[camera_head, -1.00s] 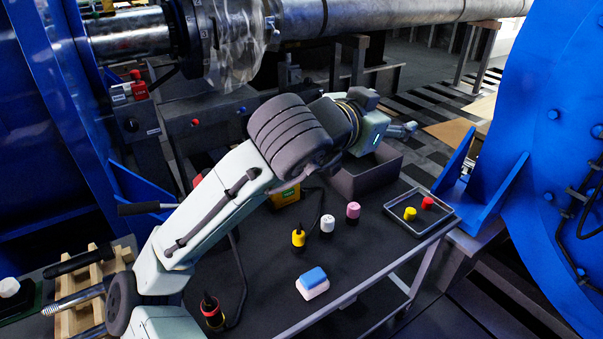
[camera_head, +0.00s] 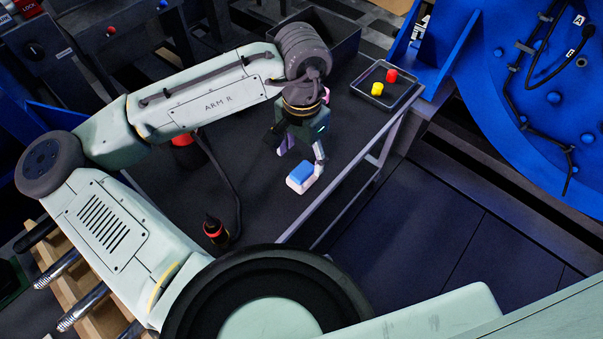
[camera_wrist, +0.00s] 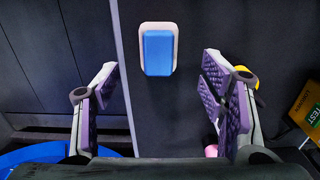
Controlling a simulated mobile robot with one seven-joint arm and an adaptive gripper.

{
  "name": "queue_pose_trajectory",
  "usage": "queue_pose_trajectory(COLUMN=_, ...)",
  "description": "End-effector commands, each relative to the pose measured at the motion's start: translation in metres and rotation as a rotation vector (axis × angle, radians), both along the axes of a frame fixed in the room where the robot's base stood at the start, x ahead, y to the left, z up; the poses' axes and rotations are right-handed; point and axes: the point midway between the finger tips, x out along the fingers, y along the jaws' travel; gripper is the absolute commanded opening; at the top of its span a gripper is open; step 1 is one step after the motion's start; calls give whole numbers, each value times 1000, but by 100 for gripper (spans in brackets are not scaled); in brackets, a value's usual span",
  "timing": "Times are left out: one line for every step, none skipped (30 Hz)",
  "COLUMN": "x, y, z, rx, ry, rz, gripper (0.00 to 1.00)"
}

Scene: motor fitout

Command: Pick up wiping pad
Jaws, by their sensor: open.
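The wiping pad (camera_head: 302,176) is a small block with a blue top and a white base. It lies on the dark table top (camera_head: 262,185) close to its front edge. In the wrist view the pad (camera_wrist: 158,52) lies ahead of the fingertips, roughly midway between them. My gripper (camera_head: 300,158) points down just above and behind the pad in the head view. In the wrist view my gripper (camera_wrist: 160,75) shows its two purple-padded fingers wide apart with nothing between them. The fingers appear apart from the pad.
A yellow TEST box (camera_wrist: 307,112) is right in the wrist view.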

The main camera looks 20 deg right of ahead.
Motion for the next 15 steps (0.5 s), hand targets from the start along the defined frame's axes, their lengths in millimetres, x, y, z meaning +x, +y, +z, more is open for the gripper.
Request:
queue_pose_trajectory(x=0, y=0, z=-5, rx=0, ry=0, rz=0, gripper=65)
queue_pose_trajectory(x=0, y=0, z=-7, rx=-1, ry=-1, rz=0, gripper=65)
queue_pose_trajectory(x=0, y=0, z=-9, rx=0, ry=0, rz=0, gripper=65)
queue_pose_trajectory(x=0, y=0, z=-11, rx=0, ry=0, rz=0, gripper=65)
queue_pose_trajectory(x=-1, y=0, z=-13, rx=0, ry=0, rz=0, gripper=65)
queue_pose_trajectory(x=-1, y=0, z=-17, rx=0, ry=-1, rz=0, gripper=65)
queue_pose_trajectory(x=-1, y=0, z=-20, rx=0, ry=0, rz=0, gripper=65)
queue_pose_trajectory(x=-2, y=0, z=-25, rx=1, ry=1, rz=0, gripper=65)
queue_pose_trajectory(x=-2, y=0, z=-31, rx=0, ry=0, rz=0, gripper=65)
queue_pose_trajectory(x=-2, y=0, z=-36, rx=0, ry=0, rz=0, gripper=65)
queue_pose_trajectory(x=-3, y=-1, z=-41, rx=0, ry=0, rz=0, gripper=65)
queue_pose_trajectory(x=-3, y=-1, z=-47, rx=-1, ry=-1, rz=1, gripper=65)
queue_pose_trajectory(x=-3, y=-1, z=-51, rx=0, ry=0, rz=1, gripper=65)
queue_pose_trajectory(x=-3, y=-1, z=-54, rx=-2, ry=-1, rz=1, gripper=65)
queue_pose_trajectory(x=-2, y=-1, z=-57, rx=-2, ry=-1, rz=1, gripper=65)
